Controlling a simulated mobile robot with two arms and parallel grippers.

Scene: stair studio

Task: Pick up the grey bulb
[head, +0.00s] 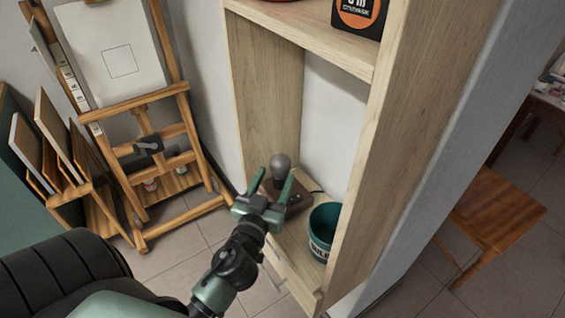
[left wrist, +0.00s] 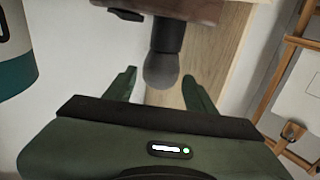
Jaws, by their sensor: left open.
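The grey bulb (head: 280,164) stands upright on a dark brown base (head: 290,196) on the lower shelf of a wooden shelf unit. In the left wrist view the bulb (left wrist: 161,70) appears between the two fingers, near their tips. My left gripper (head: 271,180) is open around or just in front of the bulb, and I cannot tell whether a finger touches it. The gripper also shows in the left wrist view (left wrist: 158,82). The bulb's lower part is partly hidden by the gripper in the head view. My right gripper is not in view.
A teal pot (head: 322,228) stands on the same shelf, right of the base. The shelf's side panels (head: 262,100) and upper board (head: 310,35) enclose the space. A wooden easel (head: 150,110) stands to the left, and a wooden stool (head: 497,208) to the right.

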